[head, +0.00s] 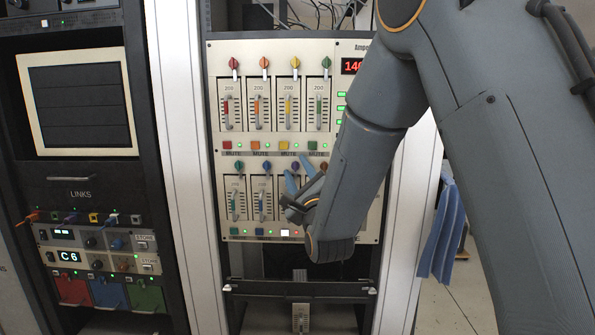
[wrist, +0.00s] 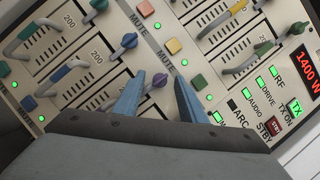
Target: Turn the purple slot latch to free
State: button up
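The purple slot latch (wrist: 158,81) is a small purple knob at the end of the lower row of a cream rack panel. In the wrist view it lies between my gripper's two blue fingertips, with a gap on each side. My gripper (wrist: 160,84) is open and points at the panel. It also shows in the head view (head: 302,172), in front of the lower row. My fingers and wrist hide part of the purple slot. I cannot tell how far the fingertips are from the panel.
A blue knob (wrist: 129,40) sits close beside the purple one. A green mute button (wrist: 199,82) lies near my other fingertip. The upper row has a red knob (head: 234,65) and others. A dark rack (head: 78,180) stands left. A blue cloth (head: 443,235) hangs right.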

grip_shut()
jog(key=n, duration=0.1)
jog(key=n+g, duration=0.1)
jog(key=n, duration=0.1)
jog(key=n+g+y, duration=0.1)
jog(key=n, duration=0.1)
jog(key=shift+d+r+b, duration=0.15)
jog(key=shift+r+b, duration=0.1)
jog(key=shift+b, duration=0.05)
jog(key=n, duration=0.1)
jog(key=n+g, duration=0.1)
jog(key=n, duration=0.3)
jog(key=shift+r+g+p, duration=0.25)
jog(key=shift+g+p, duration=0.1)
jog(key=shift+g, duration=0.05)
jog(key=n+g+h, duration=0.1)
jog(key=n, duration=0.2)
jog(key=shift+r+n+p, duration=0.15)
jog(key=shift+n+p, duration=0.25)
jog(key=shift+a+r+n+g+h+p, duration=0.15)
jog(key=shift+n+g+h, duration=0.2)
jog(key=shift+n, duration=0.45)
jog(key=shift+a+f+n+g+h+p, duration=0.15)
jog(key=shift+n+g+h, duration=0.2)
jog(key=shift+n, duration=0.45)
jog(key=shift+d+r, duration=0.1)
